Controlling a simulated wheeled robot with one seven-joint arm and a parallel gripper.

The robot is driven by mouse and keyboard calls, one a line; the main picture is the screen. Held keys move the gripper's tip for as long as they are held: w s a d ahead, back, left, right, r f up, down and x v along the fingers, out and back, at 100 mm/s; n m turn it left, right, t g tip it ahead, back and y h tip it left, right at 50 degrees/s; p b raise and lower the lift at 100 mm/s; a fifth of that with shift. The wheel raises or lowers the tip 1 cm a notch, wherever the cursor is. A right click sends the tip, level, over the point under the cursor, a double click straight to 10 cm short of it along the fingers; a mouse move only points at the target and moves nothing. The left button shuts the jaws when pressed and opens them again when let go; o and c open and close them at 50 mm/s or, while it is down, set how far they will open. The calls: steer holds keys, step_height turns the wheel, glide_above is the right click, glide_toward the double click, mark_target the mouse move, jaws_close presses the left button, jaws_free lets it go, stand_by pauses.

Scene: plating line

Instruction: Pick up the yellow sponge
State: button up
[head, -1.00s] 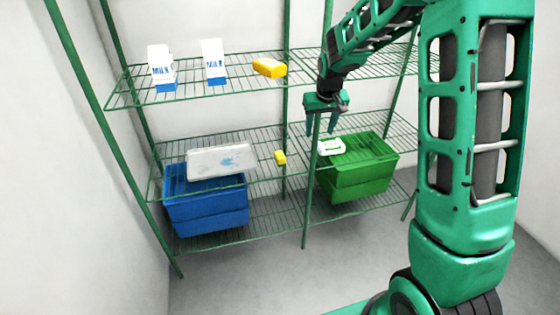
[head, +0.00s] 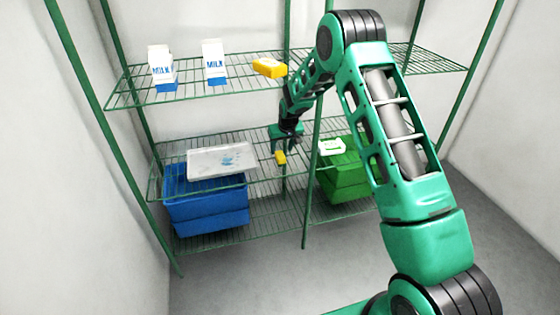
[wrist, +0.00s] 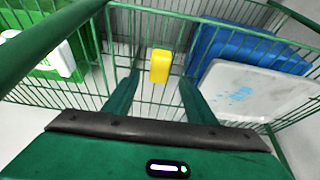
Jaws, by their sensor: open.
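The small yellow sponge (head: 280,158) lies on the wire middle shelf, between the blue bin and the green bin. In the wrist view the sponge (wrist: 160,65) shows just beyond and between my two fingertips. My gripper (head: 284,148) is open and empty, pointing down over the sponge. In the wrist view the gripper (wrist: 158,80) has one finger on each side of the sponge's line. I cannot tell how much height is left between fingertips and sponge.
A white blue-marked slab (head: 220,160) lies left of the sponge, above a blue bin (head: 207,212). A green bin (head: 340,185) and a white item (head: 331,146) are to the right. Two milk cartons (head: 161,67) and a larger yellow block (head: 269,67) stand on the top shelf. A green post (head: 309,195) is close.

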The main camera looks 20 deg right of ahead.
mark_target(280, 155)
steer(key=shift+x, duration=3.5)
steer(key=c, duration=1.1)
